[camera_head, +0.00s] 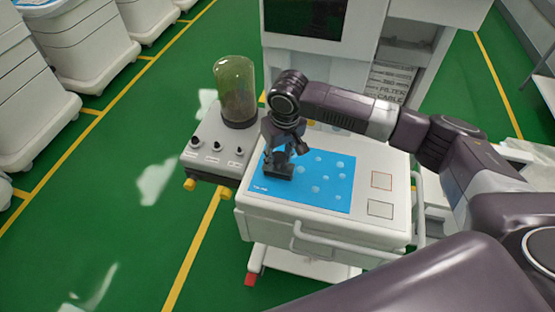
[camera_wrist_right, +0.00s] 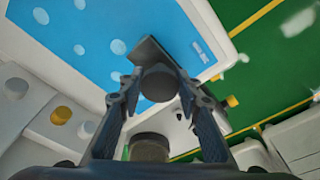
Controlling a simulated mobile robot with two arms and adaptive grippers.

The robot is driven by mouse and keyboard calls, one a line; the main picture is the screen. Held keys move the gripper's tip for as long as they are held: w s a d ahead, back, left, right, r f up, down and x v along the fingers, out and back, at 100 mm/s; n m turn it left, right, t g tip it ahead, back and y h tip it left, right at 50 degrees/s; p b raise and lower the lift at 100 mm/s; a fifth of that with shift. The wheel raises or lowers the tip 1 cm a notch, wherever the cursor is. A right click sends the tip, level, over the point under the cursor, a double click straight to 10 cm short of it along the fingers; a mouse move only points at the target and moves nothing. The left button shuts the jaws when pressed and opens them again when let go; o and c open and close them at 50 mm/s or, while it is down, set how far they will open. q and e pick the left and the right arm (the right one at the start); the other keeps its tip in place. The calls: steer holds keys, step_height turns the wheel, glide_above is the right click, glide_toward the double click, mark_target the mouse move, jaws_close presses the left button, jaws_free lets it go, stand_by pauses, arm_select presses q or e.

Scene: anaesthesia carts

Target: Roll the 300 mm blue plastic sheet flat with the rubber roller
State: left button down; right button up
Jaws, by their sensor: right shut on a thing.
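The blue plastic sheet (camera_head: 333,192) lies on the white cart top, with several pale bubble-like spots on it and small white lettering at its lower left corner. It also fills the upper left of the right wrist view (camera_wrist_right: 95,65). My right gripper (camera_head: 280,156) points down over the sheet's left part. Its fingers are shut around the dark round knob of the rubber roller (camera_wrist_right: 159,83). The roller's dark block (camera_head: 277,172) is at the sheet's left edge; I cannot tell whether it touches the sheet. My left gripper is not in view.
A greenish clear canister (camera_head: 236,88) stands behind left on a side shelf with several knobs (camera_head: 215,146). Two outlined squares (camera_head: 381,181) mark the cart top at right. A rail handle (camera_head: 345,240) runs along the cart's front. Other white carts stand at upper left.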

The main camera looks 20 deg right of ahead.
steer(key=shift+w+d, duration=0.4)
steer(key=shift+w, duration=0.15)
steer(key=shift+w, duration=0.1)
steer(key=shift+w+d, duration=0.6)
steer(key=shift+w, duration=0.25)
steer(key=shift+w+d, duration=0.55)
steer(key=shift+w, duration=0.25)
steer(key=shift+w+d, duration=0.6)
steer(key=shift+w, duration=0.25)
steer(key=shift+w, duration=0.1)
steer(key=shift+w+d, duration=0.6)
steer(key=shift+w, duration=0.2)
steer(key=shift+w+d+b, duration=0.5)
steer(key=shift+w+d, duration=0.05)
steer(key=shift+w, duration=0.25)
